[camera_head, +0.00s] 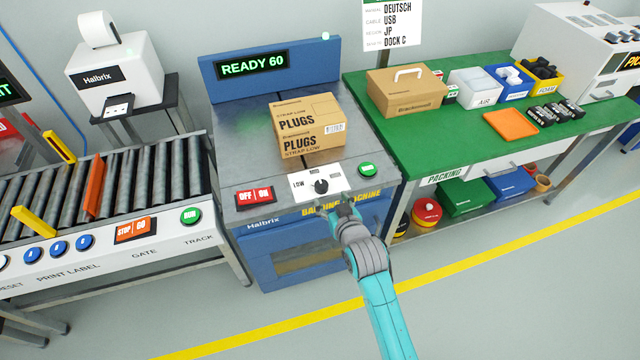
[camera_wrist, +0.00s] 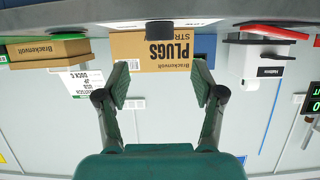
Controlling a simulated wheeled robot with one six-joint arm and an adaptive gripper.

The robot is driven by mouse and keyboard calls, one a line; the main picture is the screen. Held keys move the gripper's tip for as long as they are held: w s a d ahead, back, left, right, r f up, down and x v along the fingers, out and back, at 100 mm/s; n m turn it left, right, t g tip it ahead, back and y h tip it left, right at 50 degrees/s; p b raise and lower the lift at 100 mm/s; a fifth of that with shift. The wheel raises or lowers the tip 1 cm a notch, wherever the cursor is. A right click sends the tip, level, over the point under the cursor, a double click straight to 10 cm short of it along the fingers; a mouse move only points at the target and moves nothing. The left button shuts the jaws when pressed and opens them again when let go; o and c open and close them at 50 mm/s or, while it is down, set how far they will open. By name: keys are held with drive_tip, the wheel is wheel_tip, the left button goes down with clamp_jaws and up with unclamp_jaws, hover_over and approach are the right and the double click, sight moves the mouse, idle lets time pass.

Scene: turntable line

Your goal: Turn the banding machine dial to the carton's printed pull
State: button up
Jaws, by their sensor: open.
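The banding machine (camera_head: 232,165) is blue with a grey metal top. Its display reads "READY 60". A black dial (camera_head: 321,186) sits on a white plate marked LOW at left and MED above; which mark it points to is too small to tell. The carton (camera_head: 308,124) on the machine top is printed "PLUGS" and "STRAP LOW"; it also shows in the wrist view (camera_wrist: 150,68). My gripper (camera_head: 333,203) is open and empty, just in front of the dial plate. In the wrist view, the dial (camera_wrist: 158,30) shows dark beyond the gap between my fingers (camera_wrist: 160,85).
A red OFF/ON switch (camera_head: 255,197) is left of the dial and a green button (camera_head: 367,169) right of it. A roller conveyor (camera_head: 140,174) stands at left. A green packing table (camera_head: 455,143) with boxes and bins stands at right. The floor in front is clear.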

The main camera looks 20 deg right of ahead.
sight(322, 185)
drive_tip(key=x, duration=1)
drive_tip(key=shift+f, duration=0.1)
drive_tip(key=c, duration=1.2)
